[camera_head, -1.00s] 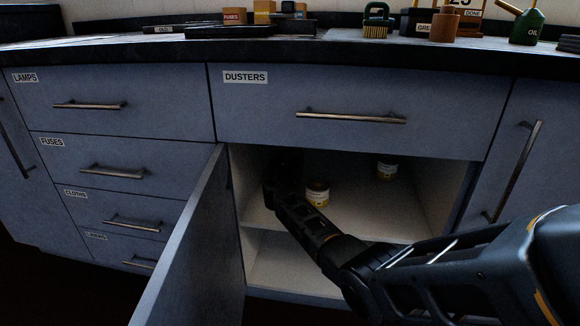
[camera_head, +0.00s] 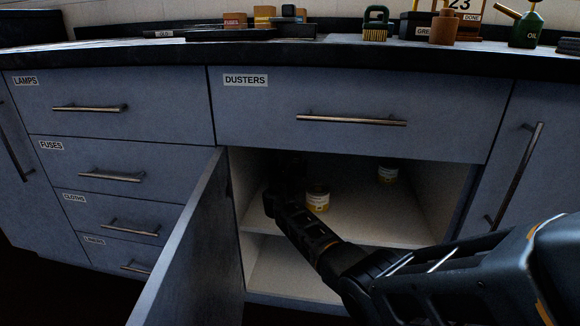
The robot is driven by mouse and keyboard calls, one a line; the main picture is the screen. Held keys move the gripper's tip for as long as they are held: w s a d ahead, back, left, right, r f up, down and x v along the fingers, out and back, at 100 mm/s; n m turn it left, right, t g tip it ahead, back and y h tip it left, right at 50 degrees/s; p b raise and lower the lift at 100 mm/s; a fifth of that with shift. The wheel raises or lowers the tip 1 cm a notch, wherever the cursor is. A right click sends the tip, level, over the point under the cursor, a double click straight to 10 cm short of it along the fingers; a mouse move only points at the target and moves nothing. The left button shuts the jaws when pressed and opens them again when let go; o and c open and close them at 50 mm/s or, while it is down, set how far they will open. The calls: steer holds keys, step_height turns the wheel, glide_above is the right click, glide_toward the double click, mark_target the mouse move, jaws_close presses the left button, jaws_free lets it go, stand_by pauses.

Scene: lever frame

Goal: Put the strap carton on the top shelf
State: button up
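My arm reaches into the open cupboard under the drawer marked DUSTERS. I cannot make out a strap carton in this view; the dark inside and my arm hide part of the cupboard's left side.
A yellow-and-white tin (camera_head: 318,199) stands on the top shelf just right of my arm; another tin (camera_head: 388,172) stands farther back right. The open door (camera_head: 185,250) stands left of the arm. The shelf's front right is clear.

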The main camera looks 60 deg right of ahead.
steer(key=p+v, duration=0.5)
steer(key=v, duration=0.5)
steer(key=shift+s+a+r, duration=0.15)
steer(key=shift+a, duration=0.15)
steer(key=shift+s+a+p, duration=0.25)
steer(key=shift+a+p, duration=0.05)
steer(key=shift+a, duration=0.35)
